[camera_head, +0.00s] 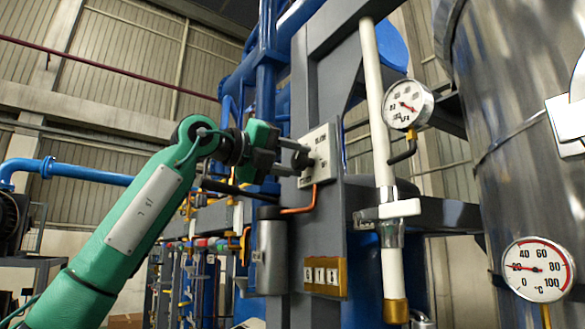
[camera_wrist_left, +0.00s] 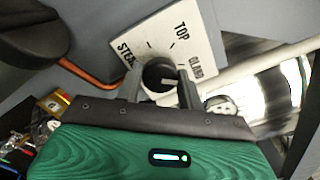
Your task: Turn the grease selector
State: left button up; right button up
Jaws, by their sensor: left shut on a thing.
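The grease selector is a dark round knob (camera_wrist_left: 160,74) with a white mark, on a white plate (camera_wrist_left: 205,50) lettered TOP, GLAND and a partly covered word starting "STE". In the head view the plate (camera_head: 323,145) is fixed to a grey upright post; the knob there is mostly hidden by the fingers. My left gripper (camera_head: 305,157) reaches the plate from the left. In the left wrist view its two fingers (camera_wrist_left: 160,82) stand on either side of the knob, shut on it. Which label the mark points at, I cannot tell. My right gripper is not in view.
Below the plate are a grey canister (camera_head: 270,250) with an orange tube (camera_head: 303,205) and a yellow-framed label block (camera_head: 325,277). To the right are a white pipe (camera_head: 377,110), a pressure gauge (camera_head: 408,104), a temperature gauge (camera_head: 538,269) and a large metal vessel (camera_head: 520,170).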

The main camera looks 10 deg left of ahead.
pick_arm(q)
jog(key=shift+n, duration=0.6)
jog(key=shift+b, duration=0.35)
jog(key=o, duration=1)
jog(key=shift+s+a, duration=0.15)
jog(key=shift+a, duration=0.05)
jog(key=b+v, duration=0.5)
jog(key=v, duration=0.8)
jog(key=shift+s+a, duration=0.15)
